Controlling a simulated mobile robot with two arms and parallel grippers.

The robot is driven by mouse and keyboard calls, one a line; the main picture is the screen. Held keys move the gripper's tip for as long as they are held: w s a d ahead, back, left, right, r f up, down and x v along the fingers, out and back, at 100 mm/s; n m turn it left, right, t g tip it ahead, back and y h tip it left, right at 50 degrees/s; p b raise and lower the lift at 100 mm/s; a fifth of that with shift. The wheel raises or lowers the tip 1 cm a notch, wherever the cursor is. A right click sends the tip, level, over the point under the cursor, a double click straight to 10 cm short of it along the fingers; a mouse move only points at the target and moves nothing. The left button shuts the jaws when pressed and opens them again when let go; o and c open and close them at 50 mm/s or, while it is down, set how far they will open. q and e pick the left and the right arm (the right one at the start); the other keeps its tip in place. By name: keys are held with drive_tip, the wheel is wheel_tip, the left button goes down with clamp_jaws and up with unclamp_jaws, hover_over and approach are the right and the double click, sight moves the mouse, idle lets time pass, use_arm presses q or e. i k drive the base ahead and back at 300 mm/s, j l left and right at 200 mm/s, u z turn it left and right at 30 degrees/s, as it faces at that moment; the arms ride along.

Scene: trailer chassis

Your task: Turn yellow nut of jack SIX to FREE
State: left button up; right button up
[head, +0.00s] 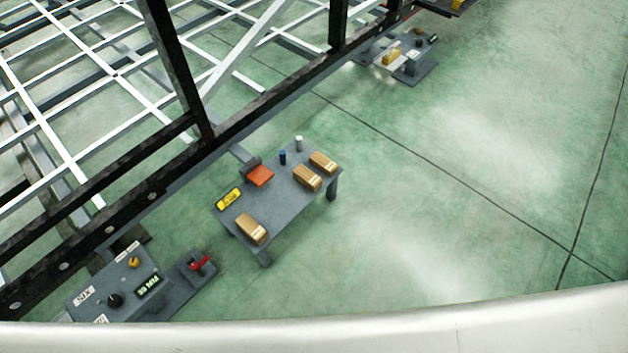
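A grey panel box (124,302) stands at the lower left beside the chassis. On it are a small yellow knob-like part (133,262), a black round knob (115,300), a dark display with green characters (149,286) and white labels, one (84,296) too small to read surely. The yellow part may be the nut; its setting cannot be read. A red handle (200,263) is on a grey base right of the panel. I cannot tell for sure which jack is SIX. Neither of my grippers is in view.
The black chassis frame (250,115) runs diagonally behind. Another grey station (410,65) is farther back. Green floor at right is clear.

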sight(135, 262)
drive_tip(key=u, duration=1.85)
